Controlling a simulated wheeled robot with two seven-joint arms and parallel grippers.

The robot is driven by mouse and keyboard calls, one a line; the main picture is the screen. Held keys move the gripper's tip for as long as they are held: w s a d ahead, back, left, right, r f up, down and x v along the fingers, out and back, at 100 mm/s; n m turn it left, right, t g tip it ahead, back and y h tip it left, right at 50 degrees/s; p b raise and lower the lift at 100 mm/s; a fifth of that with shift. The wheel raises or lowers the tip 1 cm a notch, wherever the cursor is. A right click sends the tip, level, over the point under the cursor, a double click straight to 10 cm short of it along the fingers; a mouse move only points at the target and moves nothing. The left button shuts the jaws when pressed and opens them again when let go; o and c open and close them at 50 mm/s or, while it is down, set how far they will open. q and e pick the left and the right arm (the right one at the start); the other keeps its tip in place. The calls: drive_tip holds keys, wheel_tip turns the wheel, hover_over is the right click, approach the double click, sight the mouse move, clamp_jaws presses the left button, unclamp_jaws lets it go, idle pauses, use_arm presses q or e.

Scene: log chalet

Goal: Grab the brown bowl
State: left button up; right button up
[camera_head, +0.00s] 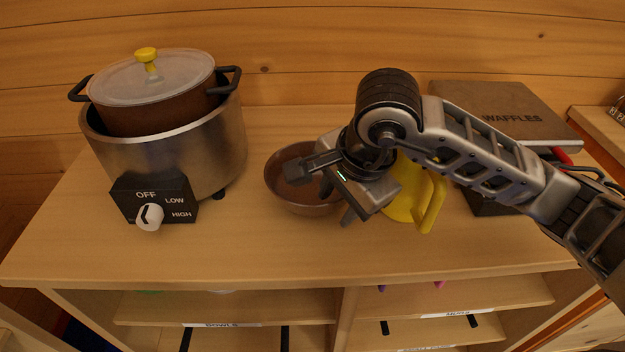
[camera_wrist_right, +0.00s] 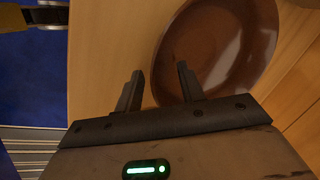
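The brown bowl (camera_head: 287,197) stands upright on the wooden counter, right of the slow cooker, and looks empty. My right gripper (camera_head: 320,192) is over its right side and hides part of the bowl. In the right wrist view the bowl (camera_wrist_right: 222,48) fills the upper right. There my right gripper (camera_wrist_right: 159,72) is open, with one finger over the bowl's inside and the other outside the rim, above the counter. I cannot tell whether either finger touches the bowl. My left gripper is not in view.
A slow cooker (camera_head: 225,150) with a lidded pot stands at the left. A yellow mug (camera_head: 430,205) is close right of the bowl, partly behind my gripper. A waffle maker (camera_head: 500,117) is at the back right. The counter front (camera_head: 260,245) is clear, with shelves below.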

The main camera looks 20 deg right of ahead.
drive_tip(key=shift+f, duration=0.3)
clamp_jaws()
drive_tip(key=shift+r, duration=0.1)
